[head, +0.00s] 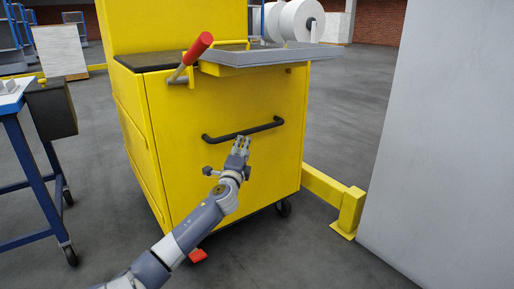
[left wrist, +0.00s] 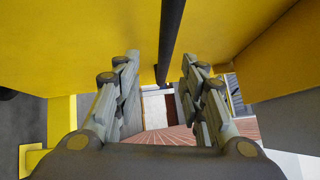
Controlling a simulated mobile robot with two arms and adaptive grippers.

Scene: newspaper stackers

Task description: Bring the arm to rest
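My left arm comes in from the bottom left of the head view. Its gripper (head: 240,143) is just below and in front of the black handle (head: 243,131) on the yellow cart (head: 160,120). In the left wrist view the gripper (left wrist: 160,85) is open, its two fingers wide apart. The black handle bar (left wrist: 171,40) shows in the gap between them, touching neither finger. I cannot tell how deep the bar is between the fingers. My right gripper is not in view.
A red-gripped lever (head: 199,47) and a grey tray (head: 255,57) are on the cart's top. A blue-legged wheeled table (head: 30,175) stands left. A yellow floor barrier (head: 330,192) and a large grey panel (head: 450,150) stand right. Grey floor is open in front.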

